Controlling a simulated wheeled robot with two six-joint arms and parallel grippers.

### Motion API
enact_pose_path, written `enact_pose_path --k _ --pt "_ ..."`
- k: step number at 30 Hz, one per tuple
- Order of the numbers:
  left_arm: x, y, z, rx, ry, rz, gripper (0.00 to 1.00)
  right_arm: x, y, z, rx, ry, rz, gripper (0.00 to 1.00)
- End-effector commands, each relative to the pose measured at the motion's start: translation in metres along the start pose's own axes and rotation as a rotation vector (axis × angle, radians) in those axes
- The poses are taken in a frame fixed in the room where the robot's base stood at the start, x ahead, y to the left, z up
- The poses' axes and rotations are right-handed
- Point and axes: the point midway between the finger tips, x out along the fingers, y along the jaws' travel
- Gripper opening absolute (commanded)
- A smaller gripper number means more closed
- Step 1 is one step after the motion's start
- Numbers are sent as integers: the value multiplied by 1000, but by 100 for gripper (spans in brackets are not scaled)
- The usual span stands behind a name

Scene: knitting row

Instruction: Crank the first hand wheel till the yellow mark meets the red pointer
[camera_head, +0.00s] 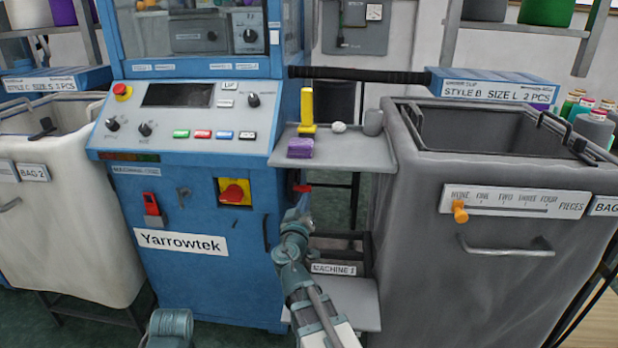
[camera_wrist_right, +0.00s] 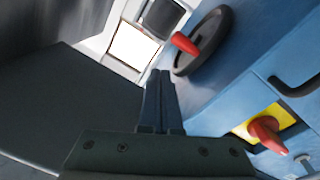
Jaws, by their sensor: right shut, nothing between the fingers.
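The hand wheel (camera_wrist_right: 214,52) is a dark disc with a red handle (camera_wrist_right: 184,43), on the side of the blue machine in the right wrist view. In the head view only its red handle (camera_head: 302,188) shows, at the machine's right side under the small shelf. My right gripper (camera_wrist_right: 160,75) is shut and empty. Its fingertips are near the wheel and handle in the picture, with a gap between. In the head view my right gripper (camera_head: 300,208) is just below the handle. I cannot make out a yellow mark or red pointer at the wheel.
A yellow plate with a red knob (camera_head: 235,192) is on the machine front. The grey shelf (camera_head: 350,152) holds a yellow upright piece and a purple block. A grey bin (camera_head: 480,250) stands close on the right, leaving a narrow gap. A white bin (camera_head: 75,220) stands left.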

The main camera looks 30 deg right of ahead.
Motion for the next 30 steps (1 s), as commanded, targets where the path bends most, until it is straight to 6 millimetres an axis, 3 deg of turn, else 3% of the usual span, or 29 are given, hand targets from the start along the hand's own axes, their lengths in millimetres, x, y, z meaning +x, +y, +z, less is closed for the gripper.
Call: enact_pose_path --k 1,6,11,23,30 --pt "-11 -1 1 0 0 -1 50 3 5 -9 119 -4 1 0" --pt "-22 -3 1 0 -1 -1 50 7 10 -17 459 -13 6 0" --pt "-26 -3 2 0 -1 -2 50 8 12 -19 633 -17 9 0" --pt "-27 -3 2 0 -1 -2 50 15 11 -19 680 -18 10 0" --pt "-28 -3 2 0 -1 -2 50 44 11 -19 678 -18 12 0"
